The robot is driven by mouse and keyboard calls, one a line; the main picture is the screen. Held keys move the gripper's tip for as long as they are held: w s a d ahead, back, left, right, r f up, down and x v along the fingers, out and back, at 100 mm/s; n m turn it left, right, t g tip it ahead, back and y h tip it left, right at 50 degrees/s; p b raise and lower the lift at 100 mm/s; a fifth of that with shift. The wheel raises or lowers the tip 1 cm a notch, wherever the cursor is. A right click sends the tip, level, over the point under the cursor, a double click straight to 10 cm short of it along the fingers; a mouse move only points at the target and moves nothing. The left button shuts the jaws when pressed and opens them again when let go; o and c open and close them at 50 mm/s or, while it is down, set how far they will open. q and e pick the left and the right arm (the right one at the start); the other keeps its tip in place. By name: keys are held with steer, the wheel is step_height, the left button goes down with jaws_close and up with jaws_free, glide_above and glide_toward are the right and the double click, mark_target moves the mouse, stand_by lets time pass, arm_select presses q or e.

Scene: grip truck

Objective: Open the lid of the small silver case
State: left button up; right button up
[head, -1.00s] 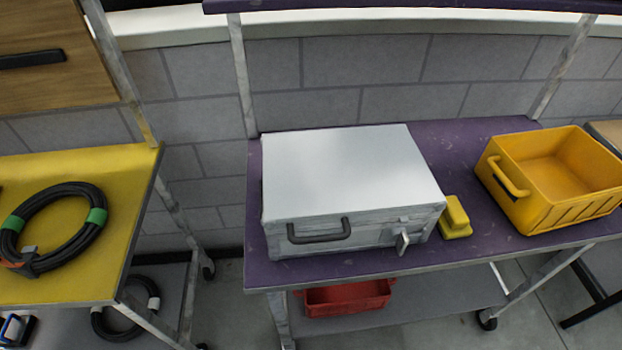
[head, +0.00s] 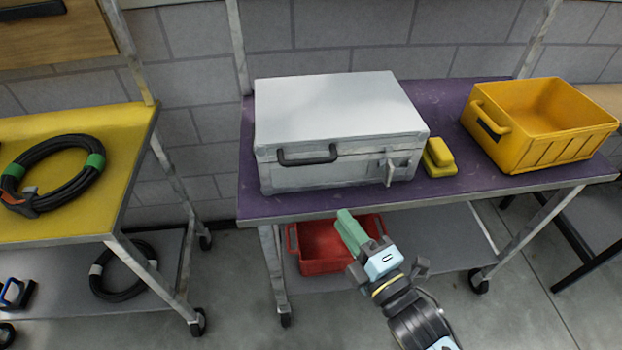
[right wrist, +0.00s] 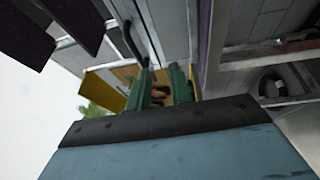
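The silver case (head: 340,105) sits on the purple table top, and its lid is closed. A dark handle (head: 307,155) and a metal latch (head: 390,168) are on its front. My right gripper (head: 348,228) shows in the head view in front of the table's front edge, below the case and apart from it. In the right wrist view, its two green fingers (right wrist: 160,74) stand apart with nothing held between them. The case's pale front (right wrist: 168,25) appears beyond the fingers there. My left gripper is not in view.
On the purple table (head: 460,190), a small yellow object (head: 439,158) lies right of the case, then a yellow bin (head: 545,130). A red bin (head: 325,247) sits on the shelf below. A yellow table (head: 130,160) with coiled cable (head: 50,172) stands at left.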

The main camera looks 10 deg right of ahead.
mark_target(308, 159)
steer(key=shift+n+t+y, duration=0.3)
steer(key=shift+n+t, duration=0.1)
steer(key=shift+n, duration=0.2)
steer(key=w+a+r, duration=0.1)
steer(key=w+r, duration=0.1)
steer(key=w, duration=0.1)
steer(key=w+a+r, duration=0.2)
steer(key=w, duration=0.2)
steer(key=w+a+r, duration=0.2)
steer(key=w, duration=0.2)
steer(key=shift+a, duration=0.25)
jaws_close()
